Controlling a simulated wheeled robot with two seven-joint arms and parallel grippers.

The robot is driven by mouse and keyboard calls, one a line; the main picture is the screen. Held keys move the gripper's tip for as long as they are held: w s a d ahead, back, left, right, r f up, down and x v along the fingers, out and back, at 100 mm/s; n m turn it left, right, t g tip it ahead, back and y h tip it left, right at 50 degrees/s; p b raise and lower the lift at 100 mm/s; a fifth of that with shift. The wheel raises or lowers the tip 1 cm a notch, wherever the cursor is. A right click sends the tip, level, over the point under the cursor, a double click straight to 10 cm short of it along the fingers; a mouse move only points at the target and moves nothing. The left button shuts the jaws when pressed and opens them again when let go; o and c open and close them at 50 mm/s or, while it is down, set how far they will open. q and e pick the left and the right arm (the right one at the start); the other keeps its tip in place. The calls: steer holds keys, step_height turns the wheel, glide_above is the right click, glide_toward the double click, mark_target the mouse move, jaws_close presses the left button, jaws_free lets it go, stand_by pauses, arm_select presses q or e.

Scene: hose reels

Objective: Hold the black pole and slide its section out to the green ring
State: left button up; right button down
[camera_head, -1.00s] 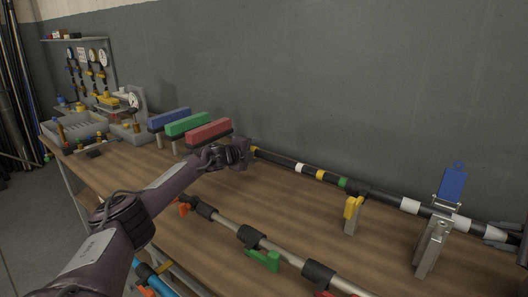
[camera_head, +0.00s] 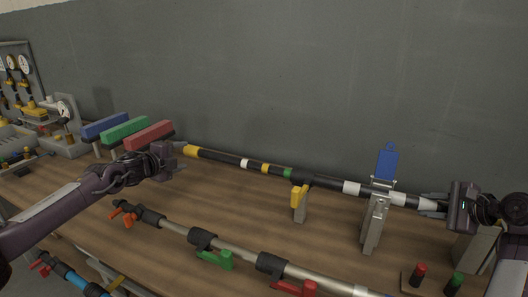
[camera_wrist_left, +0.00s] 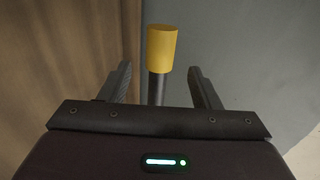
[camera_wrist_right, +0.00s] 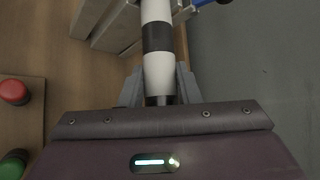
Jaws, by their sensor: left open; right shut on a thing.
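The black pole (camera_head: 330,184) lies across the back of the bench, with a yellow band (camera_head: 190,151) near its left end and white bands to the right. The green ring (camera_head: 287,173) sits on it, right of a small white ring and a small yellow ring. My left gripper (camera_head: 178,160) is open at the pole's left end; the left wrist view shows a dark stretch between the fingers and the yellow band (camera_wrist_left: 161,48) beyond. My right gripper (camera_head: 438,206) is shut on the pole's right part, beside a white band (camera_wrist_right: 159,74).
A clamp with a raised blue lever (camera_head: 387,160) and a yellow-topped support (camera_head: 299,196) stand along the pole. A grey pole (camera_head: 235,250) lies in front. Blue, green and red blocks (camera_head: 148,135) stand behind my left gripper. Red and green buttons (camera_head: 419,271) are front right.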

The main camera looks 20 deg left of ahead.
arm_select(q)
steer(key=shift+v, duration=1.3)
arm_select(e)
steer(key=c, duration=1)
jaws_free()
